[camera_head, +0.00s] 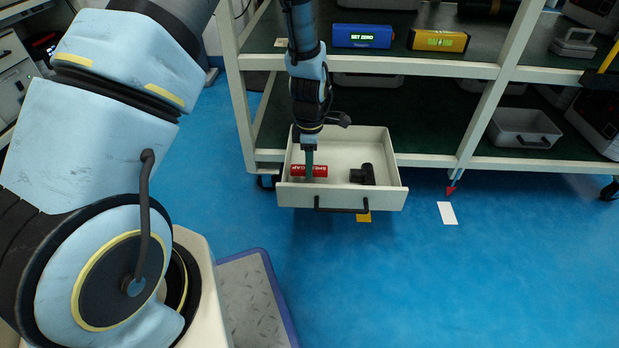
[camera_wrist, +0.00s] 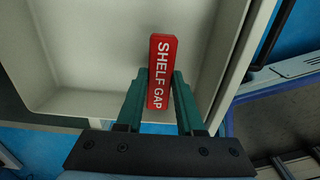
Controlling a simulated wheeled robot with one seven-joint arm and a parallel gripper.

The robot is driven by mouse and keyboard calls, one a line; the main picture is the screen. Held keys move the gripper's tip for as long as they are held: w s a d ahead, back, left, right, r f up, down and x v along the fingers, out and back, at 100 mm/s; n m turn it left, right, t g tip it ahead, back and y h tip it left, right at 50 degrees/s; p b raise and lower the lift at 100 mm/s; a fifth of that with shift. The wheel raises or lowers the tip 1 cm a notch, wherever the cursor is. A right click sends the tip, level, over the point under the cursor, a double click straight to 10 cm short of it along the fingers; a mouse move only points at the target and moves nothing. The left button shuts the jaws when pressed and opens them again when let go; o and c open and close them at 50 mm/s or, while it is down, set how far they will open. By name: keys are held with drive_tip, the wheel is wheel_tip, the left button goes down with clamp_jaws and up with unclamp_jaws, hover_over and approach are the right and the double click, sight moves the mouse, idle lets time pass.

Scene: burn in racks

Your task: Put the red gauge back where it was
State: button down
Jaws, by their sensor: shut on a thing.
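The red gauge (camera_head: 310,171) is a small red block in the head view, inside the open drawer (camera_head: 337,196). In the wrist view the red gauge (camera_wrist: 161,70) shows white letters reading "SHELF GAP". My gripper (camera_head: 309,172) reaches down from above into the left part of the drawer. In the wrist view the green fingers of my gripper (camera_wrist: 159,88) are shut on the gauge, one on each side. I cannot tell whether the gauge touches the drawer floor.
A black object (camera_head: 363,175) lies in the drawer's right part. Above, a blue device (camera_head: 362,36) reading "SET ZERO" and a yellow device (camera_head: 438,40) stand on the shelf. A grey tray (camera_head: 524,128) sits on the lower shelf. The blue floor right of the drawer is mostly clear.

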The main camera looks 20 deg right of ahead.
drive_tip(key=shift+f+b, duration=0.6)
drive_tip(key=shift+f, duration=1)
drive_tip(key=shift+f, duration=0.15)
drive_tip(key=c, duration=0.5)
unclamp_jaws()
drive_tip(key=shift+c, duration=0.2)
wheel_tip(320, 180, up, 12)
drive_tip(key=p, duration=0.5)
